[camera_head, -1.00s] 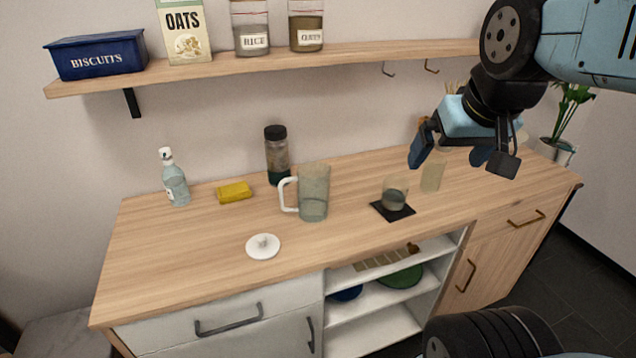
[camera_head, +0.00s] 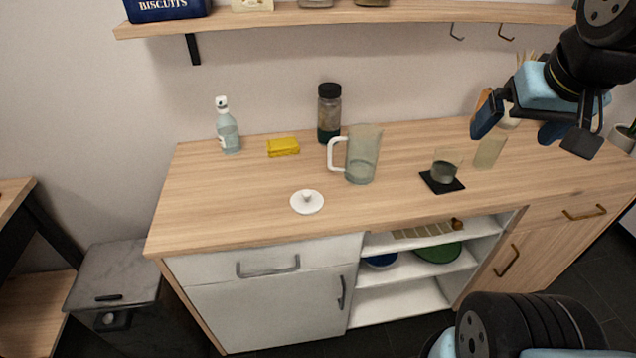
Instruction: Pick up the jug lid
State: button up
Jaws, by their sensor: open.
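The jug lid (camera_head: 307,202) is a white disc with a small knob. It lies flat on the wooden counter (camera_head: 225,215), near the front edge and left of the jug. The clear jug (camera_head: 362,155) with a white handle stands upright behind and to the right of the lid, with no lid on it. My gripper (camera_head: 520,128) is at the upper right, in the air over the right part of the counter, well away from the lid. Its fingers are spread apart and nothing shows between them.
A glass (camera_head: 446,165) is on a black coaster (camera_head: 442,184) to the right. A shelf (camera_head: 380,14) hangs above. The counter around the lid is clear.

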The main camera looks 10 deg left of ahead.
aim_at(306, 201)
jog(key=u, duration=1.2)
jog(key=i, duration=0.1)
jog(key=z, duration=2.6)
jog(key=k, duration=0.9)
jog(key=u, duration=0.95)
jog(key=i, duration=0.45)
jog(key=z, duration=0.05)
